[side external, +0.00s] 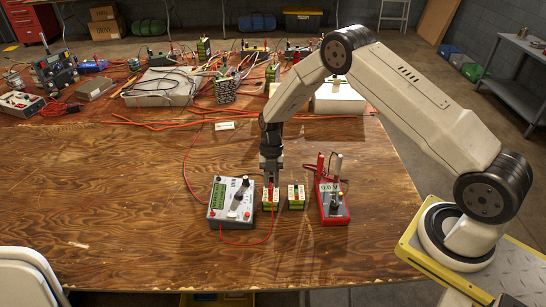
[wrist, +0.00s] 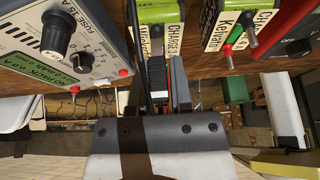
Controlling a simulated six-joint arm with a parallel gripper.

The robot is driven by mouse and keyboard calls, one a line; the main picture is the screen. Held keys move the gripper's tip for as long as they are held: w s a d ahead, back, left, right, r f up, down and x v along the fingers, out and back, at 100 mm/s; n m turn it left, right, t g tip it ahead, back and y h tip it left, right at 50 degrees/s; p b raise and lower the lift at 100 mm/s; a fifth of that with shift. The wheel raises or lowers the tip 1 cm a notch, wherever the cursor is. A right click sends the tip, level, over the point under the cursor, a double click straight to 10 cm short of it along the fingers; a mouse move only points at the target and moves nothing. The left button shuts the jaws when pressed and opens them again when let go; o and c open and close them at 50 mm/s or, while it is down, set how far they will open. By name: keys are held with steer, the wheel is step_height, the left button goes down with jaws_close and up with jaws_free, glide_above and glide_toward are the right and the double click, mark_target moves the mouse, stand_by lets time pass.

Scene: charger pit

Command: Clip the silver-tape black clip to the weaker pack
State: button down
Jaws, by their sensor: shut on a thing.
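My gripper (side external: 270,172) points down over the left green pack (side external: 270,198). In the wrist view its fingers are closed around a dark, clip-like piece (wrist: 157,78), held against or just in front of that pack (wrist: 158,14). I cannot make out silver tape on it, nor whether it touches a terminal. Nothing legible tells which is weaker.
A grey charger (side external: 217,210) with a dial stands left of the packs, with red leads. A red meter (side external: 332,207) with a display and upright probes stands at right. Wires, boxes and cells crowd the table's back. Bare wood (side external: 100,190) lies open at left.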

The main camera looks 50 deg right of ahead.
steer(key=shift+f, duration=0.1)
stand_by(0.3)
steer(key=shift+c, duration=2.2)
jaws_free()
steer(key=shift+o, duration=0.2)
steer(key=shift+o, duration=0.8)
steer(key=shift+r, duration=0.2)
steer(key=shift+r, duration=3.6)
